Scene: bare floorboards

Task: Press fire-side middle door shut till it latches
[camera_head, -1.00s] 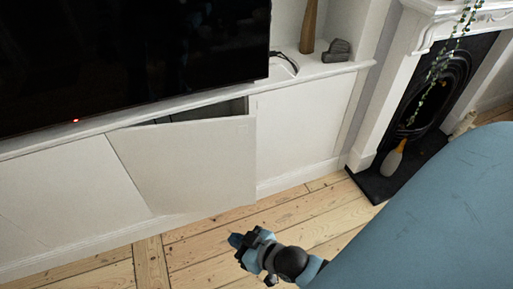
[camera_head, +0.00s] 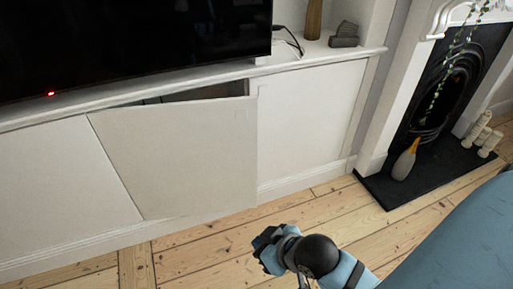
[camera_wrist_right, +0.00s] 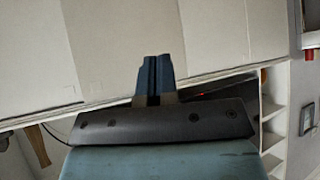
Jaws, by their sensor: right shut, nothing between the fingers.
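The middle cabinet door (camera_head: 185,155) is a plain white panel, hinged on its left side and standing ajar. A dark gap (camera_head: 205,92) shows above it, and its right edge stands out from the cabinet front. My right gripper (camera_head: 262,245) is shut and empty, over the floor in front of the cabinet, below and right of the door's free edge, apart from it. In the right wrist view the shut fingers (camera_wrist_right: 154,78) show before white cabinet panels (camera_wrist_right: 100,45). My left gripper is not in view.
A closed white panel (camera_head: 308,120) is right of the door, and another (camera_head: 55,185) is left. A black television (camera_head: 130,40) stands on the cabinet top. The fireplace (camera_head: 440,110) is at right, with a grey and yellow vase (camera_head: 404,163) and candles (camera_head: 486,138). Floorboards (camera_head: 205,245) in front are clear.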

